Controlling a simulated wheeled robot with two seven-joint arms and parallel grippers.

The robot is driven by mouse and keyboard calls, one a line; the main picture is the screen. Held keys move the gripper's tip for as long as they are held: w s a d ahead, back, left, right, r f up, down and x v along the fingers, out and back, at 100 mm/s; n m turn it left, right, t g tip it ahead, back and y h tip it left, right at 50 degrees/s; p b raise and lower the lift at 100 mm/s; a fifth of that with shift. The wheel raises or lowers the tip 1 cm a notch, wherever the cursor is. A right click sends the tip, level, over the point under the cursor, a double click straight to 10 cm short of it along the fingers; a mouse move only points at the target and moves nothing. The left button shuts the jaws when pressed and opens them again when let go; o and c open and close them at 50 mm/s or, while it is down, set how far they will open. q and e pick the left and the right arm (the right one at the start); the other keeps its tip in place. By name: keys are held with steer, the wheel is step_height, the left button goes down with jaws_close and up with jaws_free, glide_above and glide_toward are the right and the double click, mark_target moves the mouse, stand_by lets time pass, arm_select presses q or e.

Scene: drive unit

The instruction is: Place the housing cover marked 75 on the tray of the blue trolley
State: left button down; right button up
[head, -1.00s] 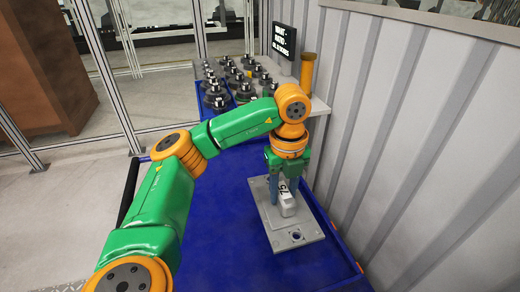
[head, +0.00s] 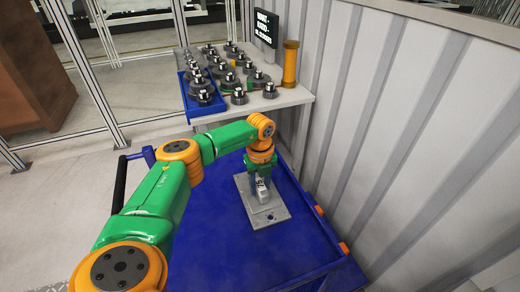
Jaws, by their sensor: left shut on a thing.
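The housing cover (head: 273,217) is a grey rectangular plate with a raised block (head: 262,190) that bears a dark-on-white mark. The mark is too small to read clearly now. My left gripper (head: 259,176) points down from above and is shut on the raised block. The cover is level over the blue trolley's tray (head: 215,250), towards its far right part. It looks to be on the tray surface or just above it; I cannot tell whether it touches. My right gripper is not in view.
A pale table (head: 290,97) behind the trolley holds several dark round parts, a blue bin (head: 198,103), a yellow post (head: 290,64) and a black sign (head: 266,28). A corrugated wall (head: 400,130) runs along the right. The near tray area is bare.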

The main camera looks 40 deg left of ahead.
mark_target(260, 185)
arm_select(q)
steer(key=c, duration=0.6)
jaws_free()
steer(key=shift+o, duration=0.6)
steer(key=shift+r, duration=0.15)
step_height(260, 185, up, 12)
steer(key=b, duration=0.1)
steer(key=shift+b, duration=0.35)
